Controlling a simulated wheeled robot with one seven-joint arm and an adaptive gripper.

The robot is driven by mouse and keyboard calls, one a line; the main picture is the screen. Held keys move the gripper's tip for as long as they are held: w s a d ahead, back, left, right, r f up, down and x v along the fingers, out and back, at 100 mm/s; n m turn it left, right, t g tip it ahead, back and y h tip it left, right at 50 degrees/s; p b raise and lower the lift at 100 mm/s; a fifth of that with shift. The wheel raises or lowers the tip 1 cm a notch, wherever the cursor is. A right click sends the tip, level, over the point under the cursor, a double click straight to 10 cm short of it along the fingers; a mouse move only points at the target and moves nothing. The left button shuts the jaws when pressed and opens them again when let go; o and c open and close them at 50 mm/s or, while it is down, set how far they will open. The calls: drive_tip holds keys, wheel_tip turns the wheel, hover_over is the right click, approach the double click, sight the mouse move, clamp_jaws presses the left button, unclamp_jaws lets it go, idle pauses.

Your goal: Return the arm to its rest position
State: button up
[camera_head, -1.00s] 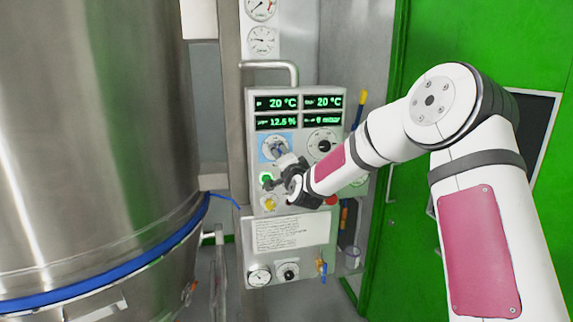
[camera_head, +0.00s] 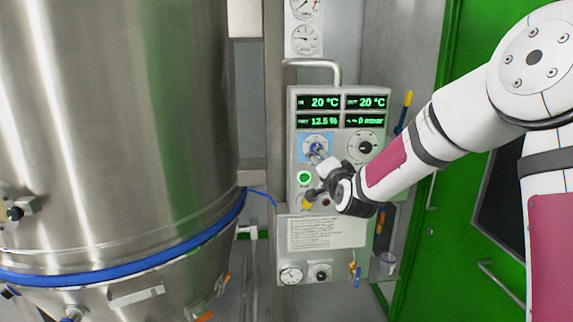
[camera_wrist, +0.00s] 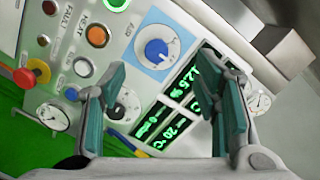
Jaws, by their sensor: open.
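My arm reaches in from the right in the head view. My gripper (camera_head: 320,160) is in front of the control panel (camera_head: 327,232), just below the blue dial (camera_head: 316,146). In the wrist view its two fingers stand well apart (camera_wrist: 168,98), with nothing between them but the panel beyond. The blue dial knob on its light blue square (camera_wrist: 157,50) lies above the gap between the fingers. The fingers cover parts of the green displays (camera_wrist: 168,125). I cannot tell from the head view how far the fingertips are from the panel.
A large steel vessel (camera_head: 120,120) with a blue band fills the left. A lit green button (camera_head: 304,178) and a red mushroom button (camera_wrist: 25,77) are close by. A green door (camera_head: 455,215) stands behind my arm.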

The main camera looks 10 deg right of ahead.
drive_tip(key=s+d+n+g, duration=0.1)
drive_tip(key=s+n+g, duration=0.4)
drive_tip(key=s, duration=1.7)
drive_tip(key=s+n+g, duration=0.5)
drive_tip(key=s+g, duration=0.1)
drive_tip(key=s, duration=1.7)
drive_tip(key=shift+s+d+n+h+b, duration=0.2)
drive_tip(key=shift+d+n+h+b, duration=0.1)
drive_tip(key=shift+d+h, duration=0.1)
drive_tip(key=shift+w, duration=0.1)
